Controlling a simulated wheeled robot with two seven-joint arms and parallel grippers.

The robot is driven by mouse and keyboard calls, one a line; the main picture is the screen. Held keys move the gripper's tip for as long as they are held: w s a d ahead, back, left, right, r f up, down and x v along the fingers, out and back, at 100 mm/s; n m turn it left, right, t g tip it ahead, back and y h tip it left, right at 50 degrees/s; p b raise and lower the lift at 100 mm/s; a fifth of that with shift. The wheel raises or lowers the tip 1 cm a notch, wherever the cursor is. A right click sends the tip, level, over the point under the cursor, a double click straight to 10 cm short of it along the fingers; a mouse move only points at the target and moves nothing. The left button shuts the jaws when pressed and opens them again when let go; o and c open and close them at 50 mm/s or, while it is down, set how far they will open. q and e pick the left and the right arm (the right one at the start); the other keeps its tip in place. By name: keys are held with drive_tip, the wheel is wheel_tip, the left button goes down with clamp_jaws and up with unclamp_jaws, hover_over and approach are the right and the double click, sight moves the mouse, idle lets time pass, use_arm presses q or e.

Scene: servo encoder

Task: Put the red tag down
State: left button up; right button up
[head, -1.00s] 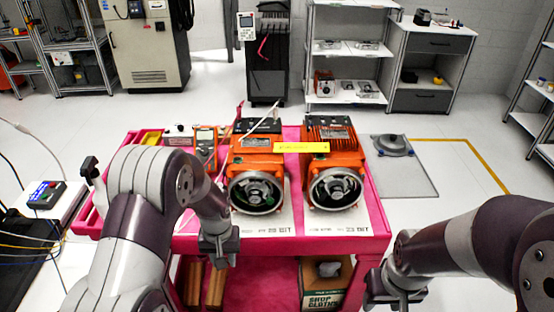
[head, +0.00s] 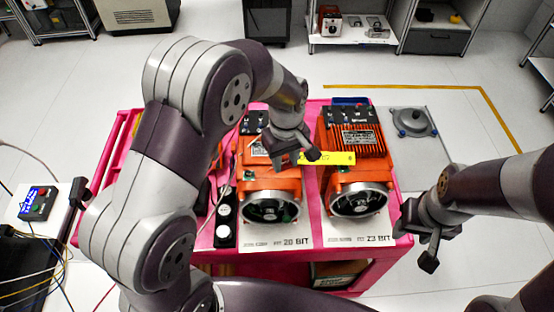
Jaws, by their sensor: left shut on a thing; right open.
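My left gripper (head: 306,157) is shut over the left orange servo motor (head: 268,185), at the left end of a yellow strip (head: 335,158). The thing between its fingers is too small or hidden to make out, and I cannot pick out the red tag anywhere. The strip reaches toward the right orange servo motor (head: 352,172); my gripper covers its left end, and I cannot tell whether they touch. My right gripper (head: 422,243) is open and empty, beyond the cart's right edge.
Both motors stand on a pink cart (head: 400,228) with printed labels in front of them. A black strip with round parts (head: 226,218) lies left of the left motor. A grey plate with a round part (head: 412,122) is right of the cart. A button box (head: 40,203) is far left.

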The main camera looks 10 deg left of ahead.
use_arm(q)
drive_tip(key=shift+w+a+f, duration=0.4)
drive_tip(key=shift+a+f, duration=0.05)
drive_tip(key=shift+a, duration=0.15)
drive_tip(key=shift+w+a+f, duration=0.4)
drive_tip(key=shift+a, duration=0.15)
drive_tip(key=f+p, duration=0.2)
drive_tip(key=f, duration=0.1)
drive_tip(key=shift+s+d+f, duration=0.1)
drive_tip(key=shift+s+f, duration=0.1)
drive_tip(key=shift+f, duration=0.3)
use_arm(e)
drive_tip(key=shift+w+r, duration=0.15)
drive_tip(key=shift+r, duration=0.4)
drive_tip(key=shift+w+r, duration=0.15)
drive_tip(key=shift+r, duration=0.4)
use_arm(q)
drive_tip(key=o, duration=0.6)
drive_tip(key=shift+w+f, duration=0.1)
drive_tip(key=shift+f, duration=0.05)
drive_tip(key=o, duration=0.4)
